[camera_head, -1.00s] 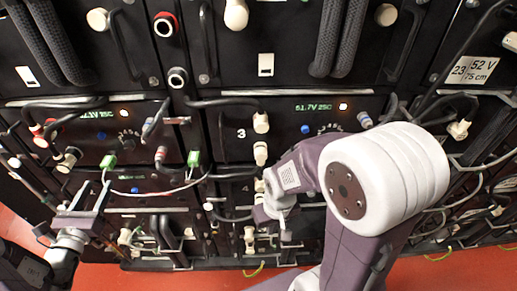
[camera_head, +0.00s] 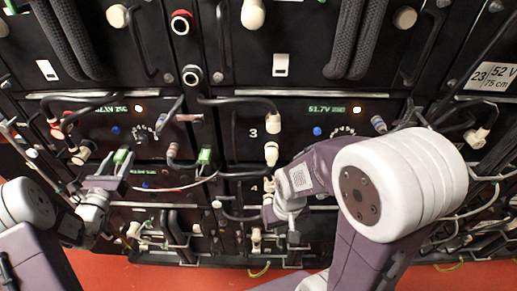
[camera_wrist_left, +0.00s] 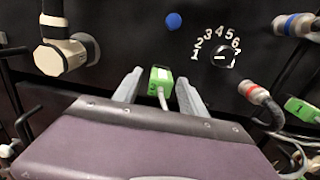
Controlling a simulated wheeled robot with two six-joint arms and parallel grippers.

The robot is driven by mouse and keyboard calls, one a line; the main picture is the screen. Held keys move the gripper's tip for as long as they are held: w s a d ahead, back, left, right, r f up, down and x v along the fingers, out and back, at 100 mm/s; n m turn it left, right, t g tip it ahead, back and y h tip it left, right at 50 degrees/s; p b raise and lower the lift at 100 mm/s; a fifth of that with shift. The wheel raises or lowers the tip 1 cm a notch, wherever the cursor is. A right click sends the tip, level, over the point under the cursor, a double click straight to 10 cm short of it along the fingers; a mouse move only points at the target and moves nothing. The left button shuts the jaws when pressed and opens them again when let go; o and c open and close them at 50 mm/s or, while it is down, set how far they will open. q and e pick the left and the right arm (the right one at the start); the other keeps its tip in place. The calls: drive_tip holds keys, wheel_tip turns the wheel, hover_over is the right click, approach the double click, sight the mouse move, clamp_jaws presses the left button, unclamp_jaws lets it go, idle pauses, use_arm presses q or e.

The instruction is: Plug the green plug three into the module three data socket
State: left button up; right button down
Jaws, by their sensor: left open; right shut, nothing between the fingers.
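A green plug (camera_head: 121,156) with a light cable sits on the front of the left module. In the left wrist view this green plug (camera_wrist_left: 161,77) lies between the two finger tips, with gaps on both sides. My left gripper (camera_head: 110,170) is open around it and not gripping. A second green plug (camera_head: 204,156) sits to the right, and its green body also shows at the right edge of the left wrist view (camera_wrist_left: 301,109). Module three (camera_head: 253,133) carries a white 3; I cannot make out its data socket. My right gripper (camera_head: 292,238) is shut and empty, low before the rack.
My right arm covers part of module three's right side. A red-banded grey connector (camera_wrist_left: 262,98) and its cable lie right of the left fingers. A beige angled connector (camera_wrist_left: 62,55) is at their left. Black cables and handles crowd the rack above the red floor (camera_head: 190,279).

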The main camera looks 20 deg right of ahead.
use_arm(q)
clamp_jaws()
drive_tip(key=shift+s, duration=0.2)
drive_tip(key=shift+b+v, duration=0.35)
drive_tip(key=shift+v, duration=0.95)
drive_tip(key=shift+a+r, duration=0.1)
drive_tip(key=v, duration=0.5)
drive_tip(key=shift+r+b, duration=0.1)
drive_tip(key=shift+b, duration=0.2)
